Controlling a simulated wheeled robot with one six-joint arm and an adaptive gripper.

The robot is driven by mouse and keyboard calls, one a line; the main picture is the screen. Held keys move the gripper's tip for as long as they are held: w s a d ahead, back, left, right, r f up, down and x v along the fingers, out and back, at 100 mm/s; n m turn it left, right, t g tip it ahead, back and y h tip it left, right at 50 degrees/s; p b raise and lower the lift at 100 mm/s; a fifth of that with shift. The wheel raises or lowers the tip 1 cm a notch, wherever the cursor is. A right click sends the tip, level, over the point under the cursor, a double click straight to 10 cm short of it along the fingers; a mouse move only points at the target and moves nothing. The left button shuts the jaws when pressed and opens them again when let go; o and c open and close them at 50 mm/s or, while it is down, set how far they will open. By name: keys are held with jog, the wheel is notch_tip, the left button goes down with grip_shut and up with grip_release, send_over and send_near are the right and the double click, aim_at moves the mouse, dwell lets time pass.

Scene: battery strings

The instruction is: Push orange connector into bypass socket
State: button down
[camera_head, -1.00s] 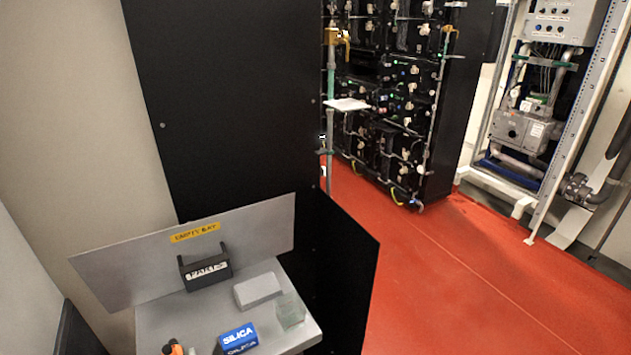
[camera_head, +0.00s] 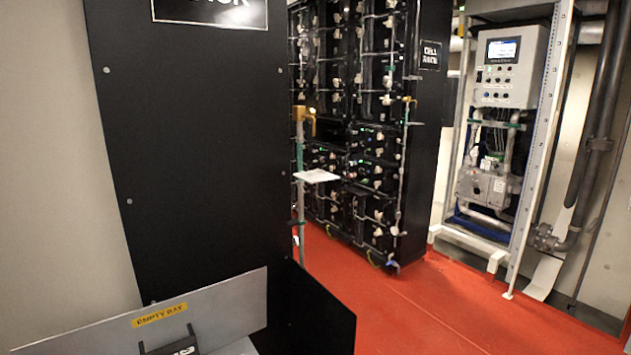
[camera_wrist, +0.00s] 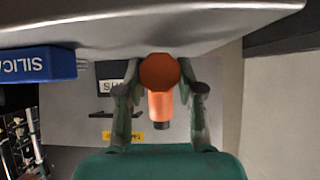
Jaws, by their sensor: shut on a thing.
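The orange connector (camera_wrist: 159,104) shows in the wrist view, with a wide round orange end and a narrower body ending in a dark tip. My gripper (camera_wrist: 160,88) is shut on it, one finger on each side. A grey surface lies close beyond it in the wrist view. My gripper and the connector do not show in the head view. I cannot make out the bypass socket in either view; a black cell rack (camera_head: 350,130) with white fittings and small green lights stands at the back.
A blue SILICA box (camera_wrist: 38,65) is left of my gripper on the grey bench (camera_wrist: 170,30). A bay panel (camera_head: 225,308) and a parts holder (camera_head: 178,346) are at lower left. A tall black panel (camera_head: 190,150) stands nearby. The red floor (camera_head: 400,310) is clear.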

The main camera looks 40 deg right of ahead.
jog(key=shift+r, duration=1.9)
jog(key=shift+s, duration=0.1)
